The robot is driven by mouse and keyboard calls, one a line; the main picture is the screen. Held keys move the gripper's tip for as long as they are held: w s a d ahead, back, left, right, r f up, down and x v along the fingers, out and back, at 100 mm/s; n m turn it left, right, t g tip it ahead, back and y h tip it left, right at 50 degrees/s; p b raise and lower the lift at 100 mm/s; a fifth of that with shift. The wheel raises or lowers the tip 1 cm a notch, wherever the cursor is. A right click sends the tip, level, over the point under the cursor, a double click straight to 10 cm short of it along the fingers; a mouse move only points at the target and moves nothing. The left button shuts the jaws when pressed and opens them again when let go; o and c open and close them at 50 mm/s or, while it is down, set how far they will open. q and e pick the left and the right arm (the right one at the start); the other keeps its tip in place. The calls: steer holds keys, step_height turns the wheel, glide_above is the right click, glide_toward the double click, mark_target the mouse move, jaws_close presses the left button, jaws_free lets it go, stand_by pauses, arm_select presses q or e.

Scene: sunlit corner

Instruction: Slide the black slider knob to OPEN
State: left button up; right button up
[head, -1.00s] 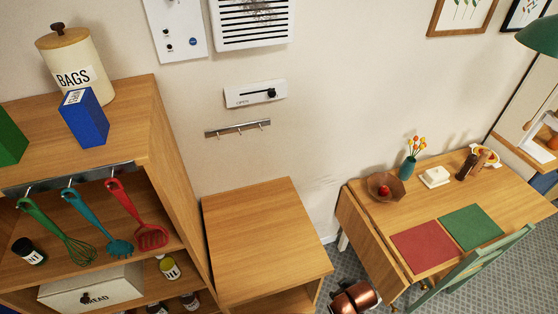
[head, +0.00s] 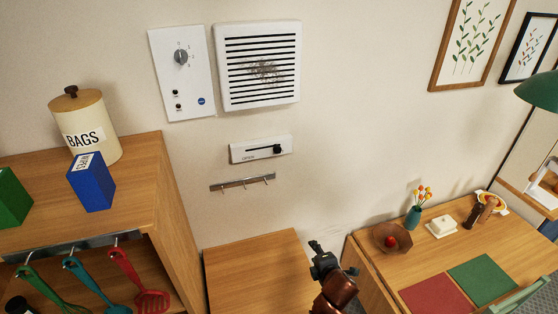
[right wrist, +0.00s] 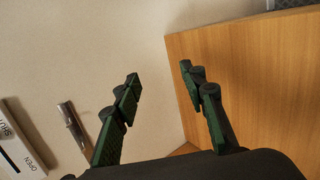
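The black slider knob (head: 277,149) sits near the right end of the dark slot on a white slider panel (head: 240,153) on the wall. The word OPEN is printed near the panel's left end in the head view. Part of the panel (right wrist: 14,140) shows at the left edge of the right wrist view, with OPEN and SHUT lettering; the knob is outside that view. My right gripper (head: 316,246) is below and right of the panel, apart from it. In the right wrist view its fingers (right wrist: 160,75) are spread with nothing between them. My left gripper is not in view.
A hook rail (head: 243,183) is on the wall just below the panel. A vent (head: 260,104) and a dial panel (head: 165,80) are above. A wooden cabinet (head: 255,275) stands below, a shelf unit (head: 140,200) at left. The wall right of the slider panel is clear.

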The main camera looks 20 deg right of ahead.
steer(key=w+a+r+n+t, duration=0.2)
steer(key=w+r+n, duration=0.35)
steer(key=r, duration=0.35)
steer(key=w+a+r+n+t, duration=0.2)
steer(key=w+r+n, duration=0.35)
steer(key=r, duration=0.35)
steer(key=n+t+y, duration=0.2)
steer(key=n+t, duration=0.1)
steer(key=n, duration=0.4)
glide_toward(278, 150)
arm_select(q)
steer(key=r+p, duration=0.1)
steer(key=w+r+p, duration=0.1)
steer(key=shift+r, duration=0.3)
arm_select(e)
steer(key=w, duration=0.8)
steer(key=shift+w+a+r, duration=0.1)
steer(key=shift+w+a, duration=0.05)
steer(key=shift+a, duration=0.05)
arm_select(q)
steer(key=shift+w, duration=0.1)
arm_select(e)
jaws_close()
